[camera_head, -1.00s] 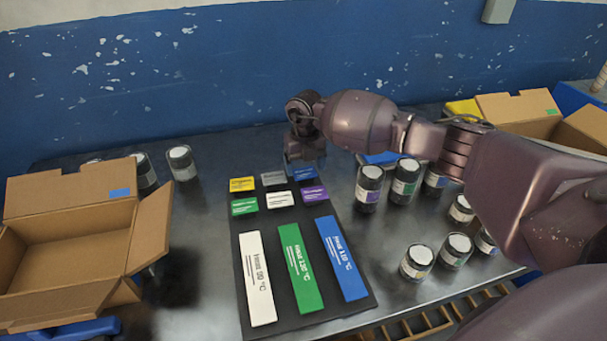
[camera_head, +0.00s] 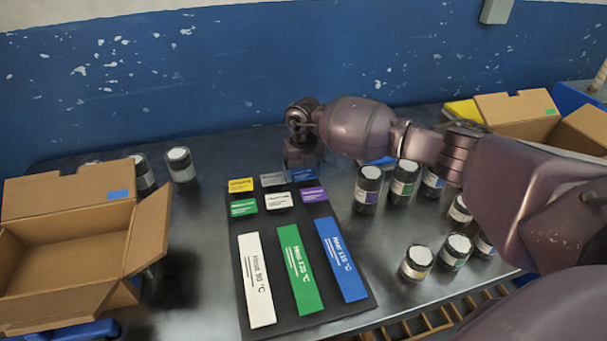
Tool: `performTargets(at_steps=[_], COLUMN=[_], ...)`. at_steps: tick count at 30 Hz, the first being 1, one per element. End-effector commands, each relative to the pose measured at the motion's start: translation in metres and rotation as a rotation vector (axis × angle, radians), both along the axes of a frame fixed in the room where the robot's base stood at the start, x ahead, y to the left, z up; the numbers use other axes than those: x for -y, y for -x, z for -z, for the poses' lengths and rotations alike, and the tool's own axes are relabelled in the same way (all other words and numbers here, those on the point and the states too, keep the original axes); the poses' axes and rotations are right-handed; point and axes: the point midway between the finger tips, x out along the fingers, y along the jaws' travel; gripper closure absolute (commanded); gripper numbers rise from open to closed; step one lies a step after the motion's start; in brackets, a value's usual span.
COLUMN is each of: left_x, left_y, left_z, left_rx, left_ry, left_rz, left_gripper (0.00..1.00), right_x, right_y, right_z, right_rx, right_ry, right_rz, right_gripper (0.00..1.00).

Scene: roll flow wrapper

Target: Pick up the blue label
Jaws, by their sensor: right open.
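The small blue label (camera_head: 303,175) lies at the far right corner of the dark board (camera_head: 272,223), in the back row of small labels. My right gripper (camera_head: 303,163) is open and points down right at this label, over the board's far edge. It covers part of the label's far side. I cannot tell whether the fingers touch it. My left gripper is not in view.
A purple label (camera_head: 313,194), a grey label (camera_head: 273,180) and others lie close by. Long white, green and blue (camera_head: 341,259) strips fill the near board. Lidded jars (camera_head: 368,188) stand to the right. An open cardboard box (camera_head: 65,255) stands left.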

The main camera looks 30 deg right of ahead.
Motion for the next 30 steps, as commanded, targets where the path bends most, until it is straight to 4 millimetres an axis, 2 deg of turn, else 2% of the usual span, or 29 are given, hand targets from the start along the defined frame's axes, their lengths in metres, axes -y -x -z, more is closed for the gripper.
performTargets(at_steps=[6, 13, 25, 30], left_x=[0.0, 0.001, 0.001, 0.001], left_y=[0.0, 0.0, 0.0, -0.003], left_z=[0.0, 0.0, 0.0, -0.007], left_rx=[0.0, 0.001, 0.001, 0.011], left_ry=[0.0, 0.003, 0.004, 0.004], left_rz=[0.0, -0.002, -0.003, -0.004], left_gripper=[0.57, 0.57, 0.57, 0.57], right_x=[0.0, 0.0, 0.0, 0.001], right_y=[0.0, 0.0, 0.0, -0.001], right_z=[0.0, 0.0, -0.004, -0.03], right_rx=[0.0, 0.0, 0.001, 0.006], right_ry=[0.0, 0.0, -0.001, 0.001], right_rz=[0.0, 0.0, -0.001, 0.0], right_gripper=[0.23, 0.57, 0.58, 0.58])
